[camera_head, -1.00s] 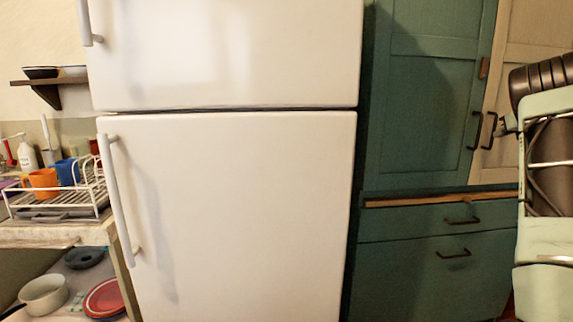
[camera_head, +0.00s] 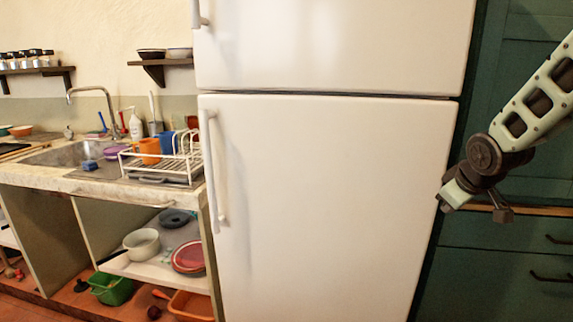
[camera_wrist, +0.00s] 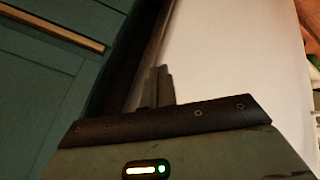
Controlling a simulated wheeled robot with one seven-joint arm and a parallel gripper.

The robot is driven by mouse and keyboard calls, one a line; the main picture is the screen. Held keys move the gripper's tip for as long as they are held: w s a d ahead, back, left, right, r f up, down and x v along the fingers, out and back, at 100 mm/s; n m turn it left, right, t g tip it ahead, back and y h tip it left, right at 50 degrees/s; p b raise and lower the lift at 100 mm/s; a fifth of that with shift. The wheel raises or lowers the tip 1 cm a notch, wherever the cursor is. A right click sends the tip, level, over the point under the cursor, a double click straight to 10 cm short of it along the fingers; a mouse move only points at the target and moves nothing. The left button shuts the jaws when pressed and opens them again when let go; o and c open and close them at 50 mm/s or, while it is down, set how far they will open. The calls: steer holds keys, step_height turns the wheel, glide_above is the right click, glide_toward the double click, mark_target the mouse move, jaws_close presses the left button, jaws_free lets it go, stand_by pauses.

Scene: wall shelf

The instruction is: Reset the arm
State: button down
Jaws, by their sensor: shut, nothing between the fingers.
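My arm (camera_head: 525,115) reaches in from the right edge of the head view, bent in front of the teal cabinet. Its lower end is close to the right edge of the white fridge (camera_head: 335,200) in the picture. In the wrist view my gripper (camera_wrist: 162,72) has its dark fingers together with nothing held. The fingers show against the dark gap between the teal cabinet (camera_wrist: 40,75) and the white fridge (camera_wrist: 225,55). No object is in contact with the fingers that I can see.
Left of the fridge is a counter (camera_head: 105,190) with a sink (camera_head: 65,153) and a white dish rack (camera_head: 165,168). A small wall shelf (camera_head: 155,72) holds bowls. Below the counter are a pot (camera_head: 142,243), a green bin (camera_head: 112,289) and an orange bin (camera_head: 190,305).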

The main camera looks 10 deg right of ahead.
steer(key=s+a+f+m+g+y, duration=0.1)
steer(key=s+a+f+m+g, duration=0.15)
steer(key=s+a, duration=0.45)
steer(key=s+a+f+m+g+y, duration=0.1)
steer(key=s+a+f+g+y, duration=0.1)
steer(key=s+a+f, duration=0.4)
steer(key=s+a+r+n+g+p, duration=0.1)
steer(key=s+a+r+n+p, duration=0.2)
steer(key=s+a+r, duration=0.3)
steer(key=s+a+r+n+g+p, duration=0.1)
steer(key=s+a+r+n+p, duration=0.3)
steer(key=a, duration=0.9)
steer(key=s+r+p, duration=0.1)
steer(key=s+r, duration=0.2)
steer(key=s, duration=0.1)
steer(key=shift+s, duration=0.2)
